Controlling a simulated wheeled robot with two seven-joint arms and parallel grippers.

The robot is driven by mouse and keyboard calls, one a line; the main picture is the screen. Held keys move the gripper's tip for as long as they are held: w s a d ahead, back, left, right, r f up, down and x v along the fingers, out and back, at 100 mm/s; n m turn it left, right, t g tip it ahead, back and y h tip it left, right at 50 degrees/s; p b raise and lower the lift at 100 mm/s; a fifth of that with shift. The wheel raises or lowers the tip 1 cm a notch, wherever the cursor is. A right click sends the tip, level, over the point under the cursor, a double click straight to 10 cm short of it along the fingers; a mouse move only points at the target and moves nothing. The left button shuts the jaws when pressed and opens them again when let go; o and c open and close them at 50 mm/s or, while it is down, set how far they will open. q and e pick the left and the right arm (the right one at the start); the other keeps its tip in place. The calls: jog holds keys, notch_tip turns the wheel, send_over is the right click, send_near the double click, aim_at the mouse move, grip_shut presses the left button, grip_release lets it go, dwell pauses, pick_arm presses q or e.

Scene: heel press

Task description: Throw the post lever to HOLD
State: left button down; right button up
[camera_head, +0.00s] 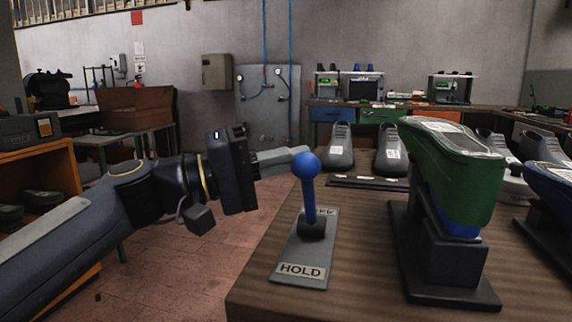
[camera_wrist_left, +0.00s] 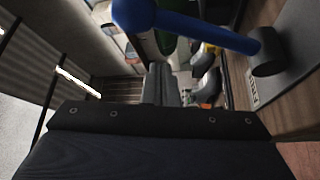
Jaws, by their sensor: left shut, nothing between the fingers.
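The post lever has a blue ball knob (camera_head: 306,166) on a blue stem above a dark pivot. It stands nearly upright on a grey plate (camera_head: 295,252). The HOLD label (camera_head: 300,271) is at the plate's near end. My left gripper (camera_head: 302,154) reaches in from the left, fingers shut and empty, tips beside and partly behind the knob. I cannot tell if they touch it. In the left wrist view the blue lever (camera_wrist_left: 205,30) crosses above the shut fingers (camera_wrist_left: 160,85). My right gripper is not in view.
A green shoe-shaped piece (camera_head: 452,165) sits on a black stand right of the lever. Grey shoe forms (camera_head: 338,150) stand behind on the wooden table (camera_head: 360,285). A dark flat strip lies behind the lever. The table's left edge is near the plate.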

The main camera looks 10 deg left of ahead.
pick_arm(q)
jog(key=f+v, duration=0.1)
jog(key=v, duration=0.9)
jog(key=shift+w+p, duration=0.3)
jog(key=shift+w, duration=0.05)
jog(key=shift+a, duration=0.1)
